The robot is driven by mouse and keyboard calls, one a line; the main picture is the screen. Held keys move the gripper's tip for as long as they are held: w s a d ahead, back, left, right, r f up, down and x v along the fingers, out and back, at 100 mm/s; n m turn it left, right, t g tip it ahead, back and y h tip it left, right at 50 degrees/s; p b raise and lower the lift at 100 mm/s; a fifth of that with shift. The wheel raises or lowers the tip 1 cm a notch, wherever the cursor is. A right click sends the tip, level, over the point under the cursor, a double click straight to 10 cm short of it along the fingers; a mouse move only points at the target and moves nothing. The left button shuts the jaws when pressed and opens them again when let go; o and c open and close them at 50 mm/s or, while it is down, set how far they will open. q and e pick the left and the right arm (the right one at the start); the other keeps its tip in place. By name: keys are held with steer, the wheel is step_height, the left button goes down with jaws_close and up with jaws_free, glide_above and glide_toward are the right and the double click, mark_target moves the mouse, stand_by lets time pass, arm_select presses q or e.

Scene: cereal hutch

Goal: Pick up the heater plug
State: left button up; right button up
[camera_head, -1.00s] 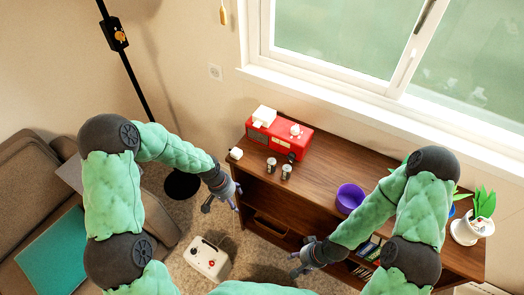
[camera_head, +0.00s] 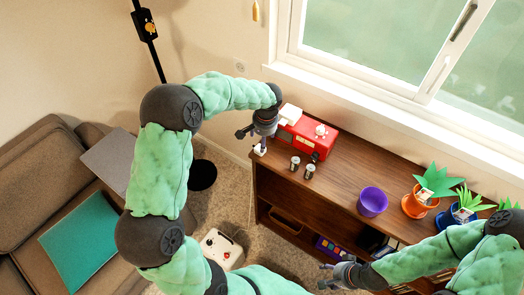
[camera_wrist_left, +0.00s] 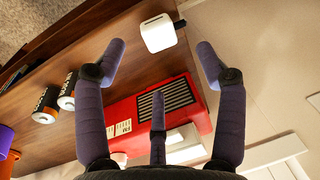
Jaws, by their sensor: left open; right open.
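The heater plug, a small white block (camera_wrist_left: 158,33) with dark prongs, lies near the edge of the wooden cabinet top in the left wrist view. In the head view the plug (camera_head: 260,151) shows just under my left gripper (camera_head: 254,137), partly hidden by it. My left gripper (camera_wrist_left: 160,60) is open and empty, its fingers spread around the space just short of the plug. I cannot tell if any finger touches it. My right gripper (camera_head: 325,277) is open and empty, low in front of the cabinet.
A white box with knobs (camera_head: 222,248) stands on the floor; a lamp pole (camera_head: 149,43) rises at left.

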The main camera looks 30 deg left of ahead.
arm_select(q)
steer(key=f, duration=0.2)
steer(key=f+b, duration=0.1)
steer(key=f, duration=0.1)
steer(key=a+f+b, duration=0.1)
steer(key=f, duration=0.1)
steer(key=shift+w+f, duration=0.2)
steer(key=shift+f, duration=0.1)
steer(key=shift+r, duration=0.1)
steer(key=c, duration=1.1)
